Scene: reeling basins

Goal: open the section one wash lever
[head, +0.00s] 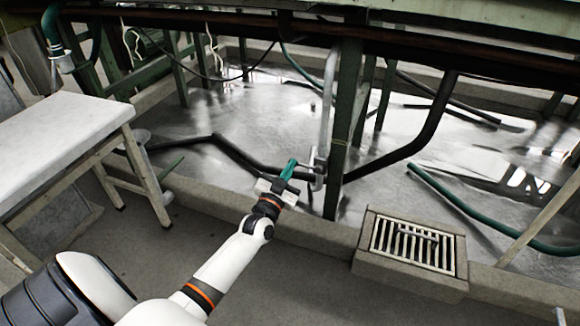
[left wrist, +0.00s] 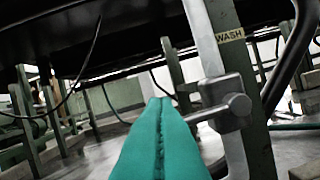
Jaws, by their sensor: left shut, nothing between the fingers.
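The wash lever is a grey metal valve with a short bar on a pale upright pipe; it shows in the head view (head: 318,172) beside a green post. In the left wrist view the lever (left wrist: 228,106) stands just right of my fingers, below a small "WASH" label (left wrist: 231,35) on the post. My left gripper (head: 290,169) has teal fingers, shut and empty, pointing up just left of the lever in the head view. The fingers (left wrist: 160,105) hide part of the bar's left end in the wrist view. Whether they touch it I cannot tell. My right gripper is not in view.
A low concrete curb (head: 222,199) edges the wet basin floor (head: 262,118). A grated drain box (head: 412,247) stands at the right. A white-topped table (head: 62,128) is at the left. Dark and green hoses lie across the floor. A dark beam crosses overhead.

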